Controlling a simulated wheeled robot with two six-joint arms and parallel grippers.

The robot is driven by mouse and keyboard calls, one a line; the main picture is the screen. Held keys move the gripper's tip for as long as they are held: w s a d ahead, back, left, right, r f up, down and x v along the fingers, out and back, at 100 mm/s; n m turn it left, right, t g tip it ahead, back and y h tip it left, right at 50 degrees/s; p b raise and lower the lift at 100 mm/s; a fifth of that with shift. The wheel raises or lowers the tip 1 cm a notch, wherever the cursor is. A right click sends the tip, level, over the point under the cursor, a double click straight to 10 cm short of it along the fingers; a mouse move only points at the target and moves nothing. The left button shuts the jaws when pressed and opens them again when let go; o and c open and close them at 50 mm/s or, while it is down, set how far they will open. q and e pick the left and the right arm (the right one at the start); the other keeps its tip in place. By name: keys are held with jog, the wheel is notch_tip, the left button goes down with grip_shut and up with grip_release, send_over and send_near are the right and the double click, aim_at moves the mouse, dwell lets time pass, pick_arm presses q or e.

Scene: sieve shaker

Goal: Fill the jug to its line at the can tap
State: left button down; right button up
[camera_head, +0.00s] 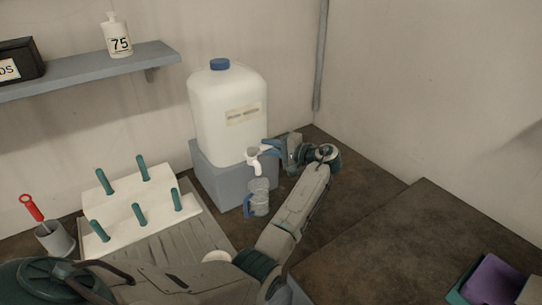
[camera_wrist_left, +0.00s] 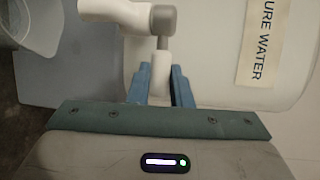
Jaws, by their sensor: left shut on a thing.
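The large white water can (camera_head: 228,105) with a blue cap stands on a grey block (camera_head: 220,182). Its white tap (camera_head: 254,163) points down at the front. The clear jug (camera_head: 260,200) with a blue handle stands below the tap, in front of the block. I cannot make out its line or water level, and no stream shows. My left gripper (camera_head: 268,148) reaches the tap from the right. In the left wrist view, its blue fingers are shut on the white tap lever (camera_wrist_left: 161,68). Part of the jug shows there at upper left (camera_wrist_left: 38,22). My right gripper is not in view.
A white rack (camera_head: 140,205) with several green pegs stands on a ribbed grey board (camera_head: 185,243) left of the jug. A grey cup (camera_head: 55,240) holds a red-handled tool. A shelf (camera_head: 90,72) holds a bottle marked 75.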

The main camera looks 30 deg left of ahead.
pick_arm(q)
jog(key=c, duration=1.3)
grip_release()
jog(key=shift+d, duration=0.45)
jog(key=d+r+b, duration=0.1)
jog(key=d+b, duration=0.2)
jog(key=d, duration=0.6)
jog(key=shift+w+d+r, duration=0.15)
jog(key=shift+d+r, duration=0.1)
jog(key=shift+d, duration=0.15)
